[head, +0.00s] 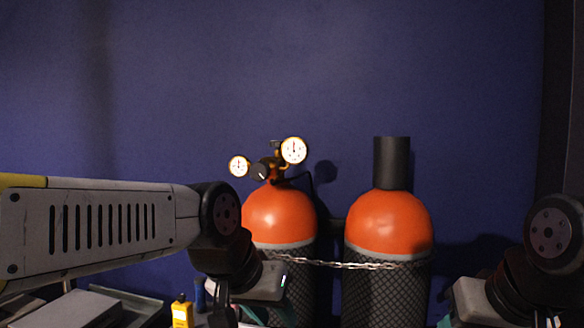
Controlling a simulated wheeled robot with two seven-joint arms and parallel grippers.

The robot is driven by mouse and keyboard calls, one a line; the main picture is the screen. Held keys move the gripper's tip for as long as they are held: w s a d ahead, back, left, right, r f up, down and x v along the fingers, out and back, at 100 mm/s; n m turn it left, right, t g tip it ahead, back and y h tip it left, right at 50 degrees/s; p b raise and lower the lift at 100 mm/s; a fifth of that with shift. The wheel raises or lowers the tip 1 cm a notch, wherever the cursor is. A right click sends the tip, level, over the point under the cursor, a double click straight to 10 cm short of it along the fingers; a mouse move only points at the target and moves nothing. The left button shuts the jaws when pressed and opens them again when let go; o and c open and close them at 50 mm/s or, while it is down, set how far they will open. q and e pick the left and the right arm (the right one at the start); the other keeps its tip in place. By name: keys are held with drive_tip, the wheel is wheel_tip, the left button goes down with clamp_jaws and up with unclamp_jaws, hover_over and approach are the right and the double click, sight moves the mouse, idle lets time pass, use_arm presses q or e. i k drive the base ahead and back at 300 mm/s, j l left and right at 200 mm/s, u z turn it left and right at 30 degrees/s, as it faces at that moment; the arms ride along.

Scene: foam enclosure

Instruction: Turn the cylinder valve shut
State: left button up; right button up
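The left cylinder (278,213) has an orange top and a dark netted body. A brass regulator with a left gauge (238,166), a right gauge (293,150) and a dark knob (260,171) sits on its top. Which part is the cylinder valve is too small to tell. My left gripper (262,290) is low in front of the left cylinder's body, well below the regulator, apart from the knob. My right gripper (470,302) is at the bottom right, right of the second cylinder. The fingers of both are not clear enough to show their opening.
A second orange-topped cylinder (388,222) with a dark cap (391,163) stands to the right. A chain (350,265) runs across both. A yellow object (182,312) and a grey box (68,310) are at lower left. Space above the cylinders is free before the blue wall (180,80).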

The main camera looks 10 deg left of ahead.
sight(277, 144)
drive_tip(key=j+u, duration=0.35)
drive_tip(key=j, duration=0.2)
drive_tip(key=j+u, duration=0.35)
drive_tip(key=j, duration=0.25)
drive_tip(key=j+u, duration=0.35)
drive_tip(key=j, duration=0.25)
